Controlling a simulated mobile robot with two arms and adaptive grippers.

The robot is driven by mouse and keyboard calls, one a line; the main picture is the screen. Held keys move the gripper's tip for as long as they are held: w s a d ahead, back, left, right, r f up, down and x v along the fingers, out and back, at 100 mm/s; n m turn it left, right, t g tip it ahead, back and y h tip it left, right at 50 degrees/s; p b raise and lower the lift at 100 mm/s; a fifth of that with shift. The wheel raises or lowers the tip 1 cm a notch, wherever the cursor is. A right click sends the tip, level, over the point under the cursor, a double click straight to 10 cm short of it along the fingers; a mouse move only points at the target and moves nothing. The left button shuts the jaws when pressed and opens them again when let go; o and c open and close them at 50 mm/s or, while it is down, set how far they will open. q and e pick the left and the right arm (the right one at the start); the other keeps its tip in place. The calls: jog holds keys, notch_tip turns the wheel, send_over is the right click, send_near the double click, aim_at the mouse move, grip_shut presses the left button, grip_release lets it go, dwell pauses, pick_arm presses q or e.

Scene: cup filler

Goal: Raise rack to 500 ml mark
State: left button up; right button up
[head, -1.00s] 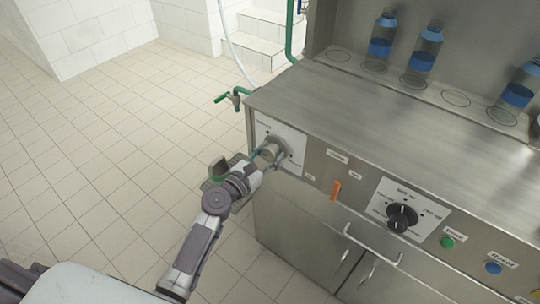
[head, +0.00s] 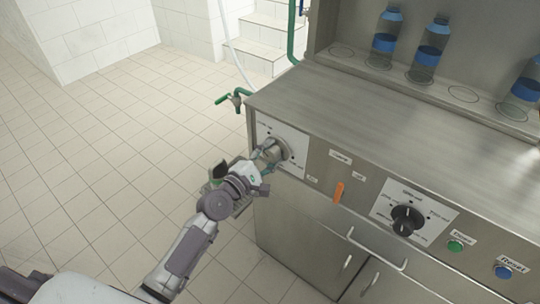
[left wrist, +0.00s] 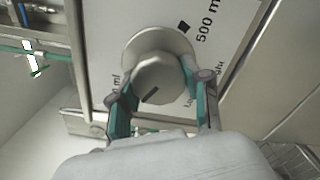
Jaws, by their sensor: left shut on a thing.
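A round grey knob (head: 274,149) sits on a white label plate (head: 290,135) at the left end of the steel machine's front. My left gripper (head: 265,168) is at this knob. In the left wrist view, its teal-lined fingers (left wrist: 160,100) are shut on the knob (left wrist: 160,75), one on each side. A dark line on the knob's face points toward the lower left. Another "ml" label is partly hidden by a finger. My right gripper is not in view.
Bottles with blue bands (head: 430,48) stand on the machine's shelf. A green tap (head: 235,98) sticks out left. The floor at left is clear.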

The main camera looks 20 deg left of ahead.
pick_arm(q)
jog(key=m, duration=0.4)
jog(key=shift+r+m, duration=0.2)
jog(key=shift+m, duration=0.2)
jog(key=m, duration=0.4)
jog(key=shift+r+p, duration=0.15)
jog(key=shift+p, duration=0.25)
jog(key=m+p, duration=0.1)
jog(key=m, duration=0.4)
jog(key=shift+r, duration=0.1)
jog(key=m+p, duration=0.2)
jog(key=m, duration=0.3)
jog(key=shift+d, duration=0.15)
jog(key=m+p, duration=0.1)
jog(key=m, duration=0.3)
jog(key=m+p, duration=0.1)
jog(key=m, duration=0.2)
jog(key=shift+d+m, duration=0.1)
jog(key=shift+m, duration=0.2)
jog(key=m, duration=0.3)
jog(key=shift+d+m, duration=0.1)
jog(key=shift+m, duration=0.2)
jog(key=shift+s+m, duration=0.1)
jog(key=shift+m, duration=2)
